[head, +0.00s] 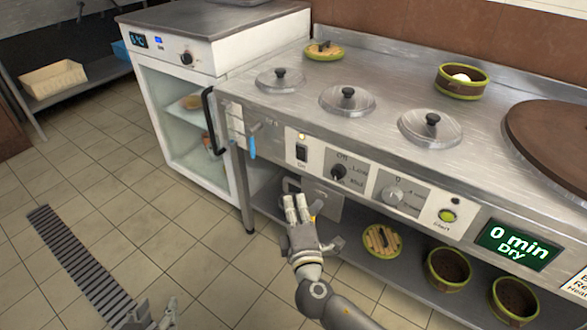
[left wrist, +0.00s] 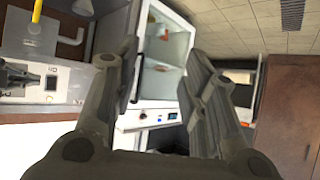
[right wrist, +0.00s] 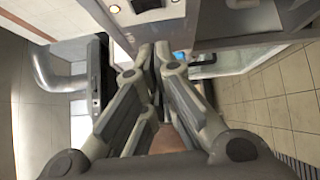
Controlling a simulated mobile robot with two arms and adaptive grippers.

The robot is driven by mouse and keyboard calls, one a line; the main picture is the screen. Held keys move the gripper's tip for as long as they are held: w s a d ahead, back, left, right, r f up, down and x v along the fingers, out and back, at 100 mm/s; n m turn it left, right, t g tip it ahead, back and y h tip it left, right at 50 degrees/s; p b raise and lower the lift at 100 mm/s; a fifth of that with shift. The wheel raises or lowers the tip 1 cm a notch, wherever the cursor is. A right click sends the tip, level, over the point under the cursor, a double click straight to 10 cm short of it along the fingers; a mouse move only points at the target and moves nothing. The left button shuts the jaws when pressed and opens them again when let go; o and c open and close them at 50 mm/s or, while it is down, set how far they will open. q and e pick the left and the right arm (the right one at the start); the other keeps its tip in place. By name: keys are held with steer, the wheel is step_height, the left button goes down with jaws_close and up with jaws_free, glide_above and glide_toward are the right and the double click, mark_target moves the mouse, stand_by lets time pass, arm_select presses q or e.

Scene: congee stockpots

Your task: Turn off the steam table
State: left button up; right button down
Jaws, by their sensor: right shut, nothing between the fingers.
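The steam table (head: 370,115) is a steel counter with several lidded wells. Its front has a black rocker switch (head: 302,153) under a lit amber lamp (head: 302,136), a black knob (head: 338,171) marked Off, Low and Mid, and a grey dial (head: 393,195). My right gripper (head: 297,203) is shut and empty, below the rocker switch and apart from it. In the right wrist view its fingertips (right wrist: 158,52) are together, with a dark switch (right wrist: 145,5) at the top edge. My left gripper (head: 152,318) is low at the bottom edge; its fingers (left wrist: 160,75) are apart and empty.
A blue-handled tap (head: 252,142) juts from the front, left of the switch. A green button (head: 447,215) and a "0 min Dry" display (head: 517,246) are to the right. A glass-door fridge (head: 175,110) adjoins the left. Bowls (head: 449,268) stand on the lower shelf.

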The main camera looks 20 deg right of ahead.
arm_select(q)
steer(key=shift+r, duration=0.55)
arm_select(e)
steer(key=shift+w+a+r+n+t, duration=0.15)
steer(key=shift+a+r+n+t, duration=0.25)
steer(key=shift+r, duration=0.3)
steer(key=b, duration=0.1)
glide_toward(300, 154)
steer(key=w+a+r, duration=0.1)
steer(key=w+a, duration=0.4)
arm_select(q)
steer(key=shift+w+d+r+t+h, duration=0.15)
steer(key=shift+w+d+r+t, duration=0.1)
steer(key=shift+w+r+t, duration=0.4)
steer(key=shift+w+d+r+t+h, duration=0.15)
steer(key=shift+w+r+t, duration=0.25)
steer(key=shift+r, duration=0.4)
steer(key=shift+w+d+r+t+h, duration=0.1)
steer(key=shift+w+d+r+t, duration=0.2)
steer(key=shift+w+r+t, duration=0.35)
arm_select(e)
steer(key=shift+w+d+r, duration=0.15)
steer(key=shift+w+d, duration=0.35)
steer(key=shift+d, duration=0.4)
steer(key=shift+w+d+r, duration=0.1)
steer(key=shift+w+d, duration=0.4)
steer(key=shift+d, duration=0.35)
arm_select(q)
steer(key=shift+s+r, duration=0.1)
steer(key=shift+s, duration=0.1)
